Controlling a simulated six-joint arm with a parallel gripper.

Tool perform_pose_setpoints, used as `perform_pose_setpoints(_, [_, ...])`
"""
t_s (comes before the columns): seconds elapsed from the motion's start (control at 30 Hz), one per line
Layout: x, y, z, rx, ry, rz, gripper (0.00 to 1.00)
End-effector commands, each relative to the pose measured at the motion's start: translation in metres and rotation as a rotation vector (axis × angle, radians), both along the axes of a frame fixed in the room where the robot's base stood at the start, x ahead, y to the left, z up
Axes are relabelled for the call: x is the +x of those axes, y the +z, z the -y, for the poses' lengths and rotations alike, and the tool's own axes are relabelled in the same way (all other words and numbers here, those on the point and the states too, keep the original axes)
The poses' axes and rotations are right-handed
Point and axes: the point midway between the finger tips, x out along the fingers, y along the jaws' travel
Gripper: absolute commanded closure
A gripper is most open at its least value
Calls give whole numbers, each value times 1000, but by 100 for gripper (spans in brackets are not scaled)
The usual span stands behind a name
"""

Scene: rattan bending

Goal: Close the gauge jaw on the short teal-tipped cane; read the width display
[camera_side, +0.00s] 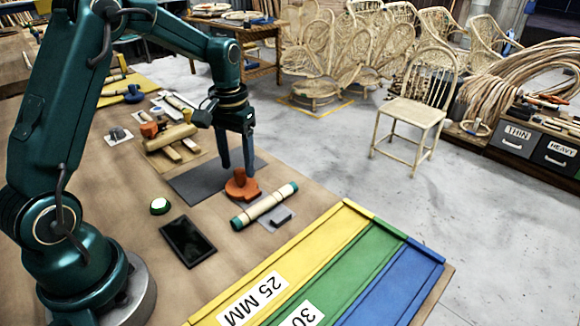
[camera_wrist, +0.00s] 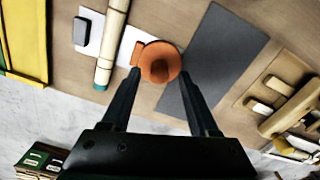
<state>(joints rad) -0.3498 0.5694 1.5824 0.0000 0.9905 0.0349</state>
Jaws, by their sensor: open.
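The short cane (camera_side: 264,206) is pale with teal ends and lies at a slant on a light plate. In the wrist view the cane (camera_wrist: 110,45) stands left of the orange gauge jaw (camera_wrist: 160,62), a rounded piece with a knob. In the side view the orange jaw (camera_side: 242,189) sits just beyond the cane. A small grey block (camera_side: 281,216) is on the cane's other side. My gripper (camera_side: 237,171) is open, fingers down above the orange jaw. In the wrist view my gripper's fingertips (camera_wrist: 158,74) flank it; contact is unclear. A black panel (camera_side: 188,241), apparently the display, shows no readable number.
A dark grey mat (camera_side: 200,185) lies behind the jaw. A wooden block fixture (camera_side: 172,138) stands farther back. Yellow, green and blue lanes (camera_side: 330,265) fill the front right, one labelled 25 MM. Bare tabletop surrounds the panel.

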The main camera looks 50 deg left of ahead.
Motion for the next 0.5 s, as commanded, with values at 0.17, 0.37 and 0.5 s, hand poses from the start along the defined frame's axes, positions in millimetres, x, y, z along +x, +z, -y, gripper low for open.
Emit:
perform_pose_setpoints(0.17, [-1, -21, 1, -1, -1, -3, 39])
perform_pose_setpoints(0.37, [0, -28, 0, 0, -1, 1, 39])
perform_pose_setpoints(0.5, [0, -28, 1, 0, -1, 1, 39])
